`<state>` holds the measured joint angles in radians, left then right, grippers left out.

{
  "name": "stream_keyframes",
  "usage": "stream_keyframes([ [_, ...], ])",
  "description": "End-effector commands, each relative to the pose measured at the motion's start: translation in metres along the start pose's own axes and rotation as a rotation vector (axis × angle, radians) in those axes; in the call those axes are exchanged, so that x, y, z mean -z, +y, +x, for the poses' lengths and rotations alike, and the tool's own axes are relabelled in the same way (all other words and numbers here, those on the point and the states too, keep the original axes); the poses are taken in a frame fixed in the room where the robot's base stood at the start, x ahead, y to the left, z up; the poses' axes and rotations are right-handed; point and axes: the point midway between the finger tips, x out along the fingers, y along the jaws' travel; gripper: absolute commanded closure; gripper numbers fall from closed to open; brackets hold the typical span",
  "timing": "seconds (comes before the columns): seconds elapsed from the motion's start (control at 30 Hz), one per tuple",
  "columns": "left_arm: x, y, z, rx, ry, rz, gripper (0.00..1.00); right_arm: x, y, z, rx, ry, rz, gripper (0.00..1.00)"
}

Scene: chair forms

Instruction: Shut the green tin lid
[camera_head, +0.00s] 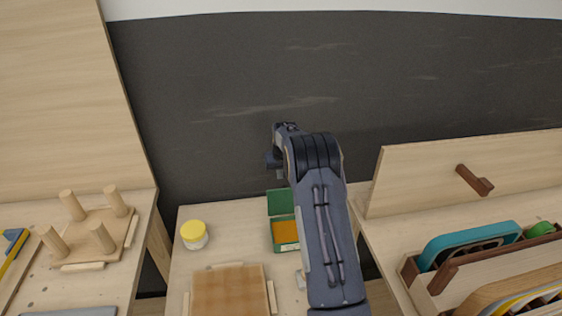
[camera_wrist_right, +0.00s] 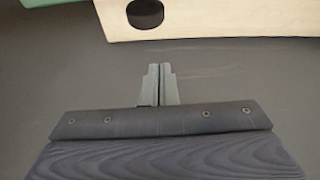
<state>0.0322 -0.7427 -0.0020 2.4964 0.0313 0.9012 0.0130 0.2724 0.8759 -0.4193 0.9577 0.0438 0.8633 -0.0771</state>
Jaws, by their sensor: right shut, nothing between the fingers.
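The green tin (camera_head: 285,235) stands on the light wooden bench, with its lid (camera_head: 280,202) raised at the back edge. Something orange-brown shows inside it. My right arm covers the tin's right side. My right gripper (camera_head: 280,172) is above and behind the lid, apart from it, near the dark wall. In the right wrist view the two grey fingers (camera_wrist_right: 160,84) are together with nothing between them. A strip of green at that view's top left corner is too cropped to tell for sure. My left gripper is not in view.
A yellow-lidded jar (camera_head: 194,235) stands left of the tin. A brown square board (camera_head: 230,291) lies in front. A pegged wooden piece (camera_head: 103,236) is on the left bench. An upright panel with a peg (camera_head: 475,180) and a rack of coloured pieces (camera_head: 470,243) are at right.

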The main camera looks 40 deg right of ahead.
Motion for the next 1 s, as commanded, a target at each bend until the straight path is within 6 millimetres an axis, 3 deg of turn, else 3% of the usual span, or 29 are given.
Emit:
stream_keyframes([
  [0.37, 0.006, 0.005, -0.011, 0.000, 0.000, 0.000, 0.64, -0.035, 0.000, -0.014, 0.001, -0.001, 0.000, 1.00],
  [0.83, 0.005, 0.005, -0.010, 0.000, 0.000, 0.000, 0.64, -0.038, 0.001, -0.014, 0.000, 0.004, 0.000, 1.00],
  [1.0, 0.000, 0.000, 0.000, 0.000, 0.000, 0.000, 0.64, -0.037, 0.006, -0.012, -0.001, 0.033, 0.001, 1.00],
])
